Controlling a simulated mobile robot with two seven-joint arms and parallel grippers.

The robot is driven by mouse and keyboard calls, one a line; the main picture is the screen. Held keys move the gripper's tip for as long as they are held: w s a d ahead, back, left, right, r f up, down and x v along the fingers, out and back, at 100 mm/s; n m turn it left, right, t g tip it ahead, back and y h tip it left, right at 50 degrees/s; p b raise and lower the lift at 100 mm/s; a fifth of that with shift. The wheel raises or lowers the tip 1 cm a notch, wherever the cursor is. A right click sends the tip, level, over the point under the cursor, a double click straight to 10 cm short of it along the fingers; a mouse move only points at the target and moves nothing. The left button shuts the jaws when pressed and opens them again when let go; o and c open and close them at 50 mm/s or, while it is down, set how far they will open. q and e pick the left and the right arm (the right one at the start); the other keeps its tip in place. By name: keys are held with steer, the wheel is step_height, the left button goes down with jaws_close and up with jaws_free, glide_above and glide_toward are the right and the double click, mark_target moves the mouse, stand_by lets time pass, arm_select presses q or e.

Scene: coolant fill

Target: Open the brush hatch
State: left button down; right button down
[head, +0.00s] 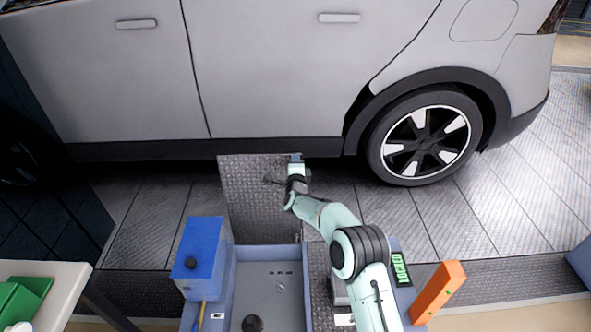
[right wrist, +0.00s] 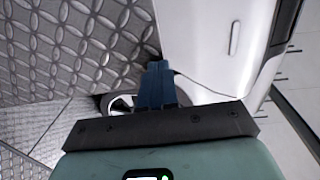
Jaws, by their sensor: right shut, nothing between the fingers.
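The brush hatch (head: 258,200) is a grey diamond-plate lid. In the head view it stands raised at the back of a blue-rimmed open compartment (head: 270,272). A dark round thing lies at the front of the compartment. My right gripper (head: 295,158) is at the lid's upper right edge, shut and empty. Whether it touches the lid I cannot tell. In the right wrist view its blue fingers (right wrist: 157,84) are together, with the diamond plate (right wrist: 75,45) close on the left. My left gripper is not in view.
A silver car (head: 270,75) with its rear wheel (head: 424,142) stands close behind the lid. A blue box (head: 203,250) is left of the compartment. A sign reading LOCKED (head: 400,268) and an orange block (head: 437,290) are right of my arm. A white table (head: 62,290) stands front left.

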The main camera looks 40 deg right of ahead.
stand_by(0.4)
